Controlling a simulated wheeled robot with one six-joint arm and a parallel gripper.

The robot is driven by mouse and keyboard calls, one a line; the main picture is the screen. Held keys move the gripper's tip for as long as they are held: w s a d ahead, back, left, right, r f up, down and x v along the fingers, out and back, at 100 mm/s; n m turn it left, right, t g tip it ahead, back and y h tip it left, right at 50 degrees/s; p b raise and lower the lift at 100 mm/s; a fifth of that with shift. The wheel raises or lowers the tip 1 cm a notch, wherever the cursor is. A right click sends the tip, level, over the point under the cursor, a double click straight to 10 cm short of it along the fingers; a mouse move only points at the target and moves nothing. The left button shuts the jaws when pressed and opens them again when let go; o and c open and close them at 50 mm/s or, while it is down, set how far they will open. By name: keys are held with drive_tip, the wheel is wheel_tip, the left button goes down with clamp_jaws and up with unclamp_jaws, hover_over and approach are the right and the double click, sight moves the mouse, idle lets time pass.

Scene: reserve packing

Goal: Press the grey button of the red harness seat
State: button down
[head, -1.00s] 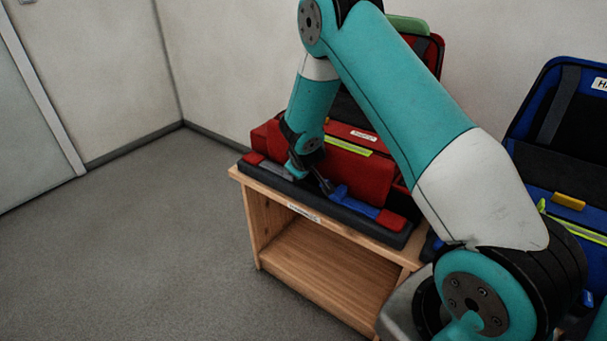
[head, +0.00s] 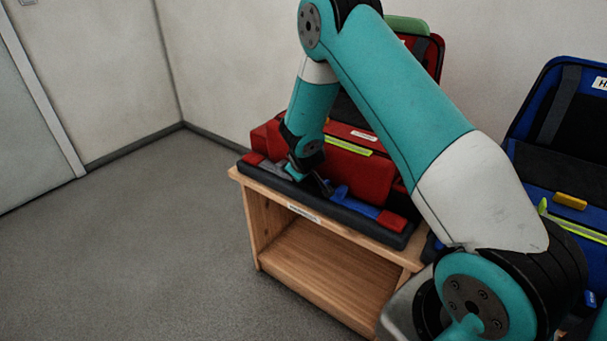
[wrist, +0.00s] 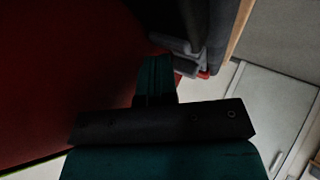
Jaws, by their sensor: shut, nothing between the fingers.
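The red harness seat (head: 362,178) sits on a wooden stand, with a dark padded ledge along its front. A grey piece (head: 271,170), which looks like the grey button, lies at the ledge's left end beside a red block (head: 252,158). A blue piece (head: 350,198) lies further right. My gripper (head: 292,173) is low over the ledge, just right of the grey piece and partly covering it. In the wrist view my gripper (wrist: 156,58) is shut and empty, its tips close to the grey piece (wrist: 182,45). I cannot tell whether they touch.
The wooden stand (head: 308,268) has an open lower shelf. A blue seat (head: 566,205) with a yellow piece stands to the right. A wall is close behind the red seat. The floor (head: 140,240) on the left is clear, with a door beyond.

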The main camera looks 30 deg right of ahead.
idle(0.4)
drive_tip(key=shift+r+p, duration=0.65)
drive_tip(key=shift+r, duration=0.15)
drive_tip(key=shift+r, duration=0.1)
wheel_tip(320, 180, up, 5)
drive_tip(key=p, duration=0.3)
drive_tip(key=shift+p, duration=0.35)
idle(0.5)
